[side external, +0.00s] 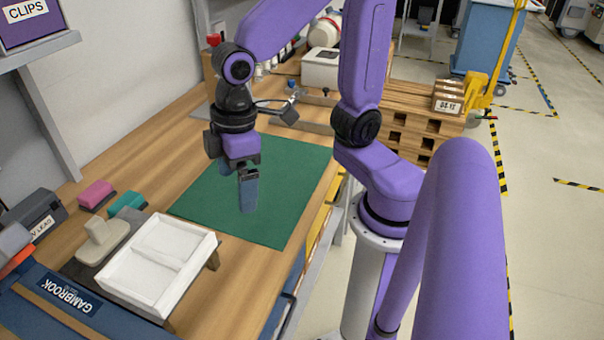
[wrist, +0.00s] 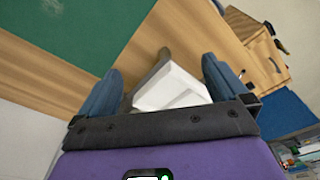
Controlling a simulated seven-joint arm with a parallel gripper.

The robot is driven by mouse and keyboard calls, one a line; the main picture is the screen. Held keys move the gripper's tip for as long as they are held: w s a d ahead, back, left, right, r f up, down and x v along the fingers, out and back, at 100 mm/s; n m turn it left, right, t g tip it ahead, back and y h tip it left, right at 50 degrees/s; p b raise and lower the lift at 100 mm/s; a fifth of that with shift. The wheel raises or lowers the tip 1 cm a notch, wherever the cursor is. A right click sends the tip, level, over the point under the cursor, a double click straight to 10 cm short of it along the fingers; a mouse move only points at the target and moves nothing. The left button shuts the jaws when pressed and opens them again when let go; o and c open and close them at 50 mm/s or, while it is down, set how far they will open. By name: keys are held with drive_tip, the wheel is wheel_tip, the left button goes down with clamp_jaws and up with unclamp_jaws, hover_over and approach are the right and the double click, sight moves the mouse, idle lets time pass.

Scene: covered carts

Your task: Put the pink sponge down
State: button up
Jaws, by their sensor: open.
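The pink sponge (side external: 96,193) lies on the wooden table at the left in the side external view, with a darker underside. It is apart from my gripper and I do not see it in the wrist view. My gripper (side external: 248,192) points down above the green mat (side external: 285,180), to the right of the sponge. Its blue fingers stand apart in the wrist view (wrist: 160,88), and nothing is visibly held. A white object, apparently the tray, shows beyond the fingers there.
A teal sponge (side external: 128,204) lies beside the pink one. A pale grey block (side external: 103,238) and a white divided tray (side external: 205,252) stand nearer the camera. A dark labelled box (side external: 36,215) is at the far left. Much of the mat is clear.

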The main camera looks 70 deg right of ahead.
drive_tip(key=s+d+f+n, duration=0.1)
drive_tip(key=s+d+n, duration=0.1)
drive_tip(key=s+d, duration=0.4)
drive_tip(key=s, duration=0.3)
drive_tip(key=shift+s+f+n+g, duration=0.15)
drive_tip(key=shift+s+n+g, duration=0.15)
drive_tip(key=shift+s, duration=0.1)
idle(0.9)
drive_tip(key=w+a+r+m, duration=0.25)
drive_tip(key=w+a, duration=0.45)
drive_tip(key=w, duration=0.5)
drive_tip(key=m+t, duration=0.4)
drive_tip(key=m, duration=0.6)
hover_over(93, 189)
drive_tip(key=s, duration=0.7)
drive_tip(key=f, duration=0.2)
drive_tip(key=shift+h, duration=0.4)
drive_tip(key=x, duration=1.7)
drive_tip(key=shift+w+r, duration=0.1)
drive_tip(key=shift+w, duration=0.3)
drive_tip(key=c, duration=0.9)
